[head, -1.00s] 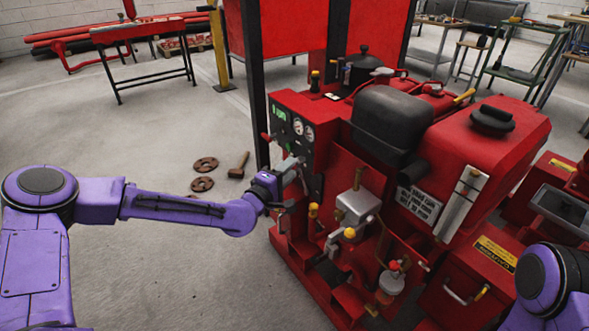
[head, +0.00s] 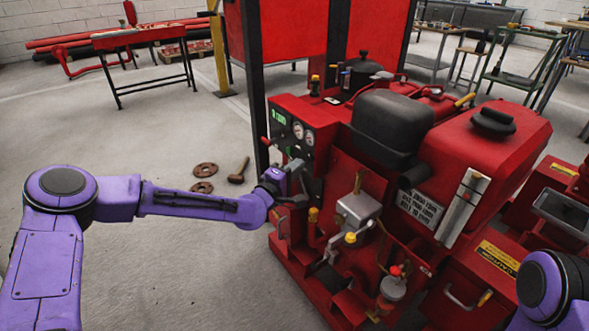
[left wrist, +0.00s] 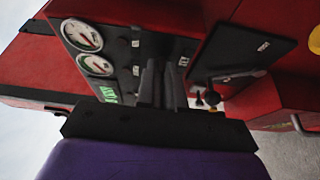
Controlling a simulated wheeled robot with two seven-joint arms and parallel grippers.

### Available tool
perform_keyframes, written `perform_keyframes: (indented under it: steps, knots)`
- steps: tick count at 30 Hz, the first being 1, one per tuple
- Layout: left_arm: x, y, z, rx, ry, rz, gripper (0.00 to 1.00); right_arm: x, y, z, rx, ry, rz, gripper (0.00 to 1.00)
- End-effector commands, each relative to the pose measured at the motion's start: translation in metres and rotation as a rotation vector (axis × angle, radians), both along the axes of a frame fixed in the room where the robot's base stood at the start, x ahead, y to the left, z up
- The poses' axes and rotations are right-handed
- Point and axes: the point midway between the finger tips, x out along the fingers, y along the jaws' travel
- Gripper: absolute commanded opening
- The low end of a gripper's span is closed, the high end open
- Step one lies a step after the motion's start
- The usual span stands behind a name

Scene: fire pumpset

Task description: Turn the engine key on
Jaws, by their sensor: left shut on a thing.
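The red fire pumpset's dark control panel (head: 289,127) carries two round white gauges and a small green lit display. The panel also shows in the left wrist view (left wrist: 125,50), with the gauges (left wrist: 82,34) at upper left and the green display (left wrist: 108,94) below them. My left gripper (head: 302,170) is at the lower part of this panel. In the left wrist view its two dark fingers (left wrist: 162,82) are close together against the panel face. They are shut on the engine key, which the fingers hide. My right gripper is out of view.
The pumpset's red frame with its yellow-knobbed valve (head: 351,238) stands right of and below my left gripper. A dark post (head: 254,90) rises behind the panel. A hammer (head: 238,172) and two rusty discs (head: 204,170) lie on the floor at left.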

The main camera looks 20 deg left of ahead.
Motion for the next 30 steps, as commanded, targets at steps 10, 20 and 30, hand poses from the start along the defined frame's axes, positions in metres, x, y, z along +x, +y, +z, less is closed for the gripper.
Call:
perform_keyframes:
  steps: [10,20,30]
  knots:
    - [0.001,0.0,-0.006,0.156,-0.126,0.002,0.0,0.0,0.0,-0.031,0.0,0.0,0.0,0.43]
    - [0.002,0.0,-0.008,0.379,-0.3,0.001,0.0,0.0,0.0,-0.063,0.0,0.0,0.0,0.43]
    - [0.003,0.001,-0.007,0.545,-0.429,0.001,0.0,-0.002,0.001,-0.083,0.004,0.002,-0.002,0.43]
